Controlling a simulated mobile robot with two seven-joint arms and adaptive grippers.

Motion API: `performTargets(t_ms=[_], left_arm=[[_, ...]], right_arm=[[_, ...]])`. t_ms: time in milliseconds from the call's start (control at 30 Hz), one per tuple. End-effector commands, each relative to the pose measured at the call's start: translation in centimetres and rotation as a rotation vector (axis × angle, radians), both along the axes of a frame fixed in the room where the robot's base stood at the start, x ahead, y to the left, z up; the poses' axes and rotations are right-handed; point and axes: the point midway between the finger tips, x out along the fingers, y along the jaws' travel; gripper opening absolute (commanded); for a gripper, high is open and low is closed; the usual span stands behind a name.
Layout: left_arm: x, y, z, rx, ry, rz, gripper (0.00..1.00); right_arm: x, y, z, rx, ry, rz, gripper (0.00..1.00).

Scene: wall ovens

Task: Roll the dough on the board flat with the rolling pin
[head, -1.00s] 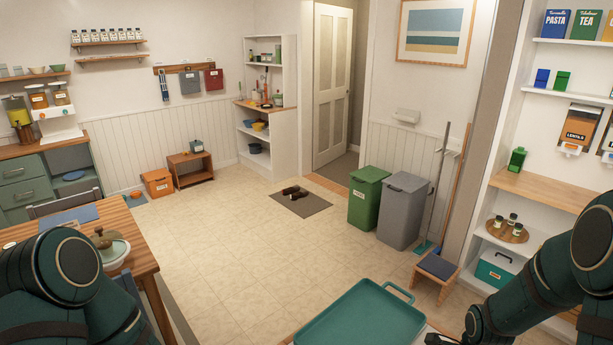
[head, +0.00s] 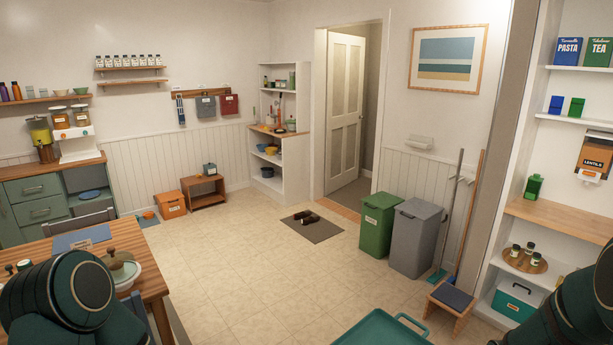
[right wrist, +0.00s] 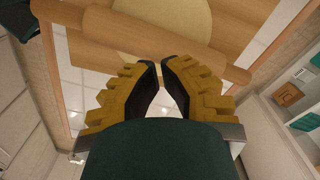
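In the right wrist view, a wooden rolling pin (right wrist: 145,42) lies slantwise across the top, over or in front of a pale round of dough (right wrist: 170,16). Brown wood that looks like the board (right wrist: 232,30) shows around them. The dough's far part is cut off by the frame edge. My right gripper (right wrist: 160,64), with yellow ridged fingers, has its dark fingertips almost together, beside the pin's lower edge, with nothing visible between them. In the head view, only my arm links show. My left gripper, the pin, the dough and the board are outside that view.
In the head view, a teal tray (head: 385,330) is at the bottom edge. Shelves (head: 560,207) stand at right.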

Motion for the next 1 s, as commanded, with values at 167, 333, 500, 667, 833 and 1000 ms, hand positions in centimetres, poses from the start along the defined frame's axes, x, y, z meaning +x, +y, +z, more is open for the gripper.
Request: performTargets(t_ms=[167,333,500,667,833,1000], left_arm=[[0.0,0.0,0.0,0.000,0.000,0.000,0.47],[0.0,0.0,-0.1,0.000,0.000,0.000,0.47],[0.0,0.0,-0.3,0.000,0.000,0.000,0.47],[0.0,0.0,-0.6,0.000,0.000,0.000,0.47],[0.0,0.0,-0.8,0.000,0.000,0.000,0.47],[0.0,0.0,-1.0,0.000,0.000,0.000,0.47]], right_arm=[[0.0,0.0,0.0,0.000,0.000,0.000,0.00],[0.0,0.0,-0.1,0.000,0.000,0.000,0.00],[0.0,0.0,-0.4,0.000,0.000,0.000,0.00],[0.0,0.0,-0.7,0.000,0.000,0.001,0.00],[0.0,0.0,-1.0,0.000,0.000,0.001,0.00],[0.0,0.0,-1.3,0.000,0.000,0.000,0.00]])
